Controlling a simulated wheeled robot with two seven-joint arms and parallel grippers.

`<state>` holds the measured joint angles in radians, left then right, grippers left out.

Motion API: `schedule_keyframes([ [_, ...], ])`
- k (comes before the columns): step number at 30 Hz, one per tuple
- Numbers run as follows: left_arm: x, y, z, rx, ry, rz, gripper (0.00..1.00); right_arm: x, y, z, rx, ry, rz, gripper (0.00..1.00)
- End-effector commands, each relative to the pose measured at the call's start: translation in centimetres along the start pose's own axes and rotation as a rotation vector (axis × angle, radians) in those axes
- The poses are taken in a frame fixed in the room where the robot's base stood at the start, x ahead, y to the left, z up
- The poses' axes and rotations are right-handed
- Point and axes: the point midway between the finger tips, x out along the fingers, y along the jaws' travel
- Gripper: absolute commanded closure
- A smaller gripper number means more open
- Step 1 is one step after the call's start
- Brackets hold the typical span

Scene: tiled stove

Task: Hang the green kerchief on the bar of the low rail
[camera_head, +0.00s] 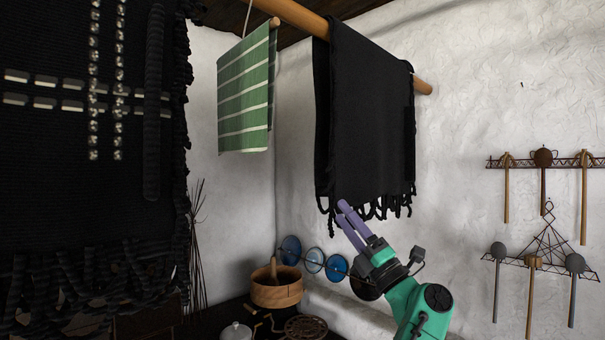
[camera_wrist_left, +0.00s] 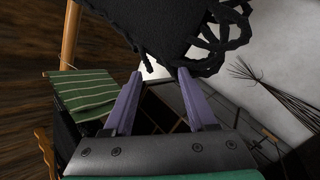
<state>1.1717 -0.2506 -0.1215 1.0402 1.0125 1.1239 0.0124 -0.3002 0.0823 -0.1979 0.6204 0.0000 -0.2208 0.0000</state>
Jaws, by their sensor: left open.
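The green kerchief (camera_head: 245,95) with pale stripes hangs draped over a thin wooden bar (camera_head: 275,22), upper left of centre in the head view. Only the bar's near end shows; I cannot tell how it is held. The kerchief also shows at the left of the left wrist view (camera_wrist_left: 82,94). My left gripper (camera_head: 342,210) is at the lower hem of a black fringed cloth, right of and below the kerchief. In the left wrist view its fingers (camera_wrist_left: 160,74) are apart with nothing between them. The kerchief is clear of the fingers. My right gripper is not in view.
The black fringed cloth (camera_head: 365,115) hangs over a thick pole (camera_head: 423,87). Another dark cloth (camera_head: 80,180) fills the left. Below are a wooden tub (camera_head: 277,290), a white-lidded pot (camera_head: 236,332) and blue plates (camera_head: 313,260). Utensil racks (camera_head: 540,162) are on the right wall.

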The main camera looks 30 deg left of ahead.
Motion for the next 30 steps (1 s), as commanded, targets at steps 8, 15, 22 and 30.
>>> schedule_keyframes([
  [8,8.6,23.9,-4.4,-0.751,0.564,-0.186,0.43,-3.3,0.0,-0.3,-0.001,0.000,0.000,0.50],
  [15,8.1,30.2,-5.9,-0.997,0.671,-0.336,0.43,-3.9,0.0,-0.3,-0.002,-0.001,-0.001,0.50],
  [22,11.2,27.8,-7.5,-0.994,0.674,-0.334,0.43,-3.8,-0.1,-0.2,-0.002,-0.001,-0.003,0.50],
  [30,16.2,24.2,-10.0,-0.990,0.674,-0.329,0.43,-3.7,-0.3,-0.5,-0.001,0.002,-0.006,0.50],
])
